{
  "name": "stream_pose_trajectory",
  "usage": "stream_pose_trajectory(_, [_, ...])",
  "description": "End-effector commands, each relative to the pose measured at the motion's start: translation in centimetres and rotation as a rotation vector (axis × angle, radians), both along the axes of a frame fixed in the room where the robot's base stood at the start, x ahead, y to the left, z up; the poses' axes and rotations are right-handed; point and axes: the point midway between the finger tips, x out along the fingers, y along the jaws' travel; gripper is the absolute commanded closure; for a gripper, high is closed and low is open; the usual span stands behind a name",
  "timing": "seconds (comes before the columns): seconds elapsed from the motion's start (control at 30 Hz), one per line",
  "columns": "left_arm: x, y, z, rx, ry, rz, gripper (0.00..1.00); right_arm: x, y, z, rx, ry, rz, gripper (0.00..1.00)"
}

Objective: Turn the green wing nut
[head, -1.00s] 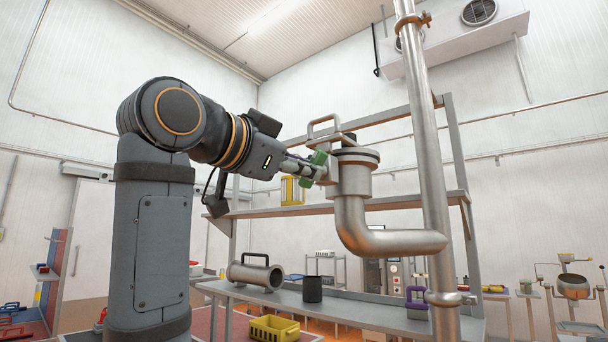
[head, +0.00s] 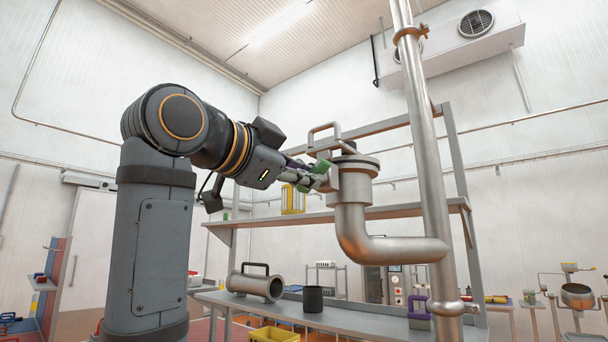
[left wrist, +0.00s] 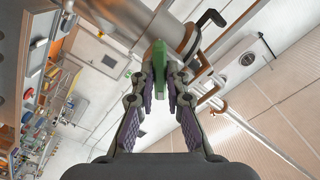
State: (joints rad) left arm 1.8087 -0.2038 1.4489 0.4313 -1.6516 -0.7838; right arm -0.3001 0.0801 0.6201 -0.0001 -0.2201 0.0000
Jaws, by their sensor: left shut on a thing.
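The green wing nut (head: 321,167) sits on the left side of the metal pipe fitting, at its clamp, in the middle of the head view. It also shows in the left wrist view (left wrist: 158,62), between the fingertips. My left gripper (head: 308,176) reaches it from the left. In the left wrist view my left gripper (left wrist: 160,78) has its fingers shut on the wing nut, one on each side. The fingers hide part of the nut. My right gripper is not in view.
The pipe fitting (head: 352,205) bends right into a tall vertical pipe (head: 427,150). A handle (head: 323,138) rises just above the nut. Behind stands a metal shelf (head: 400,211) with a yellow item (head: 292,200). Its lower shelf holds a metal cylinder (head: 262,287) and a dark cup (head: 313,299).

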Motion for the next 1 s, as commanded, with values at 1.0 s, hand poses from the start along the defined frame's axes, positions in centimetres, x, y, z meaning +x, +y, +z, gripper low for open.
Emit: stream_pose_trajectory(1.0, [-8.2, 6.1, 0.0, -0.002, -0.001, 0.003, 0.64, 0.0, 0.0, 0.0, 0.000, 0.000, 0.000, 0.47])
